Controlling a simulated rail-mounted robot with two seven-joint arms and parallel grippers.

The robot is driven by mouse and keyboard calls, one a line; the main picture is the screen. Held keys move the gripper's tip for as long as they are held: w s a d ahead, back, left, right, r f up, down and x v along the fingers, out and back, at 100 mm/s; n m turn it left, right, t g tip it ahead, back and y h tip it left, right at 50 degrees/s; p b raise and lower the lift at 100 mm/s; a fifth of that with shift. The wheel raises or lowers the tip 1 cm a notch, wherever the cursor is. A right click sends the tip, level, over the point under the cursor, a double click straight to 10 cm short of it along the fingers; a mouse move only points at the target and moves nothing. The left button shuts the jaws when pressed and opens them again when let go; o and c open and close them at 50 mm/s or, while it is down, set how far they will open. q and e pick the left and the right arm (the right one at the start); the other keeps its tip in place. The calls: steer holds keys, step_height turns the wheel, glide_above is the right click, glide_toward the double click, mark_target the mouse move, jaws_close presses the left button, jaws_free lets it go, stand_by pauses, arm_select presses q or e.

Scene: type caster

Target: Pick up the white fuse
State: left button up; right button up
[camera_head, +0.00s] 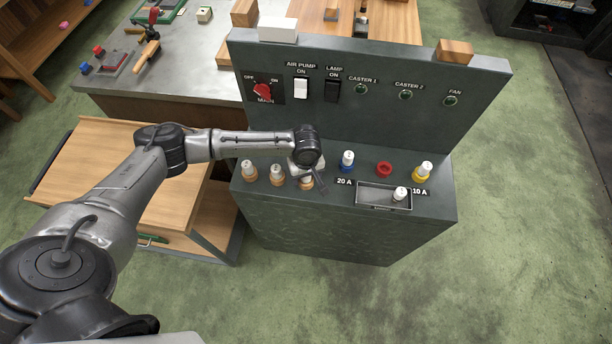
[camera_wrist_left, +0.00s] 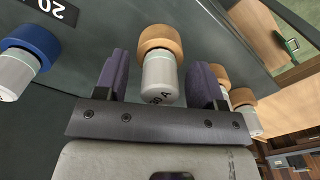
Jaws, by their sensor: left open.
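Several white fuses stand upright in coloured rings on the grey panel ledge. Three are in orange rings at the left, one in a blue ring (camera_head: 347,161) and one in a yellow ring (camera_head: 422,171). Another white fuse (camera_head: 400,193) sits in the small tray (camera_head: 372,206). My left gripper (camera_head: 315,180) is over the orange-ringed fuse nearest the blue one. In the left wrist view, its open fingers (camera_wrist_left: 157,80) stand on either side of that white fuse (camera_wrist_left: 160,78), with gaps showing. The arm partly hides this fuse in the head view. My right gripper is not in view.
A red ring (camera_head: 384,169) on the ledge looks empty. The upright panel (camera_head: 370,75) behind carries switches and green-rimmed lamps. Beside it on the left are a wooden cart (camera_head: 95,160) and a metal-topped bench (camera_head: 190,60). The floor at the right is clear.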

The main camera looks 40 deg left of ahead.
arm_select(q)
steer(key=c, duration=1)
